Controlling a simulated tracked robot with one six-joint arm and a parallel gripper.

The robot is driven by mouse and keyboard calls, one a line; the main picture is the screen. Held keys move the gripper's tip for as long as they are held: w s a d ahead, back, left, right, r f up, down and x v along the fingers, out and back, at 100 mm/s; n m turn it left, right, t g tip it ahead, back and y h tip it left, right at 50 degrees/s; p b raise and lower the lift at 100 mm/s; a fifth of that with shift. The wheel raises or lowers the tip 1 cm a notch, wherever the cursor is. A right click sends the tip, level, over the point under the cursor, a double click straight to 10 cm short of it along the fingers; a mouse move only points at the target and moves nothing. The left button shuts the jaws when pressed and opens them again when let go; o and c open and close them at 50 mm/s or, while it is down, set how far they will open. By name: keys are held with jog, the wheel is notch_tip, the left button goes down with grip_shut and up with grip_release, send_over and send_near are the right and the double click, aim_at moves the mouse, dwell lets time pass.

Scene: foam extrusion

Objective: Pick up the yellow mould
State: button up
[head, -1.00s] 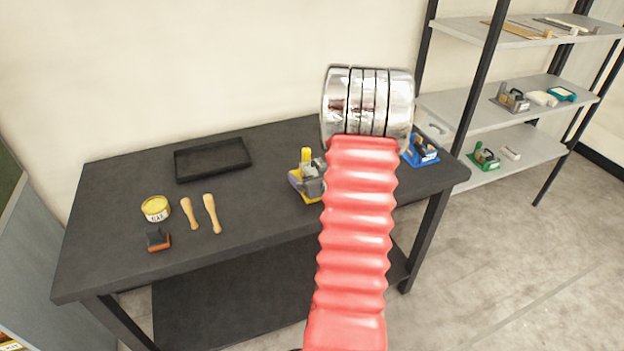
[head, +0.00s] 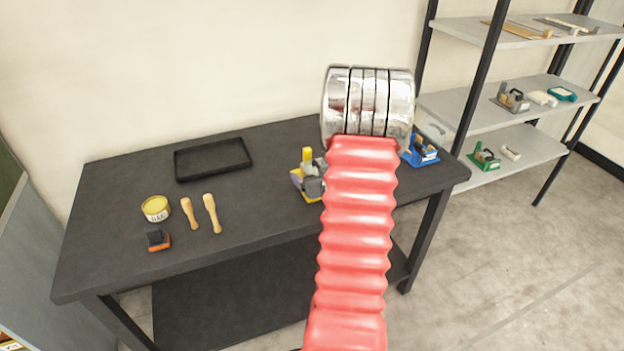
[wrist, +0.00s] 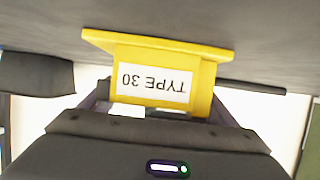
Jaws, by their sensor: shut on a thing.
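The yellow mould (head: 307,155) is on the dark table, partly hidden behind my red arm in the head view. Its yellow upright and a bit of its yellow base show there. In the wrist view the mould (wrist: 205,75) appears upside down, with a white "TYPE 30" label and its wide base edge close to the dark tabletop. My gripper (wrist: 160,108) is shut on the mould, with purple-grey fingers at its two sides. I cannot tell whether the base touches the table.
A blue mould (head: 422,153) stands to the right on the table. A grey shelf (head: 520,150) at right holds more parts.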

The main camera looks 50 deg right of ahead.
aim_at(313, 169)
jog(key=shift+c, duration=0.7)
jog(key=shift+r, duration=0.1)
jog(key=shift+r, duration=5)
jog(key=shift+s, duration=0.1)
